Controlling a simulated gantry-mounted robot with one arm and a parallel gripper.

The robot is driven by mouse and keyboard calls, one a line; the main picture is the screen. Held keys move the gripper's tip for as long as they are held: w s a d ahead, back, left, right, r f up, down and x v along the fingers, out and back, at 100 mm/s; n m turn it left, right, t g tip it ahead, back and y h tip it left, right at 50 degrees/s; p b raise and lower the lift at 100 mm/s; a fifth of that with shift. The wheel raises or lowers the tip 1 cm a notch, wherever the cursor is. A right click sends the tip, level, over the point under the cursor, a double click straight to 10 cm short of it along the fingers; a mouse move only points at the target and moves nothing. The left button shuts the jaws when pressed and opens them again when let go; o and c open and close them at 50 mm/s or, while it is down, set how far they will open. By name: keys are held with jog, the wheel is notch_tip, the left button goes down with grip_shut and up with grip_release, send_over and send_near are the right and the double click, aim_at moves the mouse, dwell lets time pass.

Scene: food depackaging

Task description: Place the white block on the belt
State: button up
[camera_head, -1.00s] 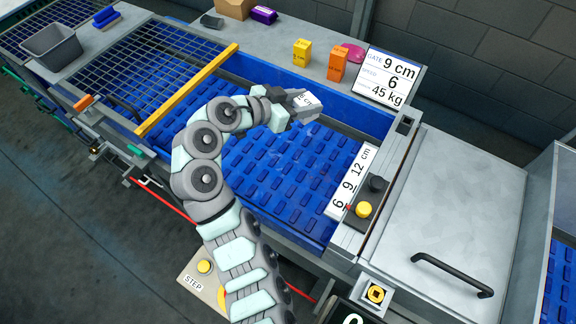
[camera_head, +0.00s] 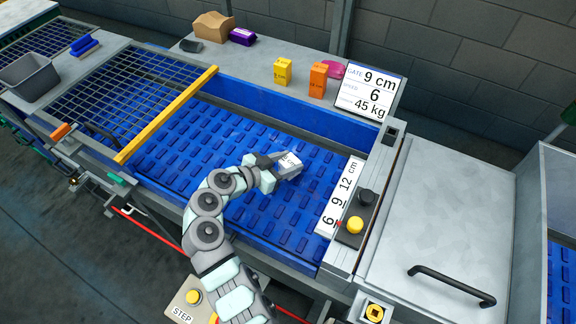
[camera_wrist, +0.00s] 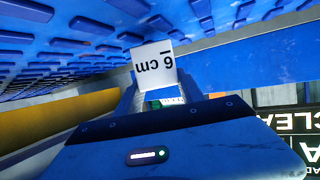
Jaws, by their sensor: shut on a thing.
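The white block (camera_head: 290,161), marked "6 cm", is between the fingers of my gripper (camera_head: 278,166). In the wrist view the block (camera_wrist: 154,66) shows its lettered face upside down at the fingertips. My gripper is shut on it. The blue belt (camera_head: 190,150) with raised pads lies below and around the gripper in the head view. I cannot tell whether the block touches the belt or is just above it.
A yellow bar (camera_head: 166,115) crosses the belt beside a wire grid (camera_head: 130,85). A "6 9 12 cm" scale (camera_head: 340,198) and yellow button (camera_head: 355,225) stand at the right. Yellow (camera_head: 283,71) and orange (camera_head: 318,79) boxes stand on the back ledge. Belt around the gripper is clear.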

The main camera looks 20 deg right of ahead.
aim_at(283, 168)
jog(key=shift+f, duration=0.8)
jog(key=shift+f, duration=0.1)
jog(key=shift+f+b, duration=0.15)
jog(key=shift+b, duration=0.2)
jog(key=o, duration=1.4)
jog(key=shift+c, duration=0.2)
jog(key=shift+r, duration=0.2)
jog(key=shift+r+p, duration=0.2)
jog(key=shift+p, duration=0.3)
jog(key=v, duration=0.7)
jog(key=shift+s+a+f, duration=0.1)
jog(key=shift+a, duration=0.15)
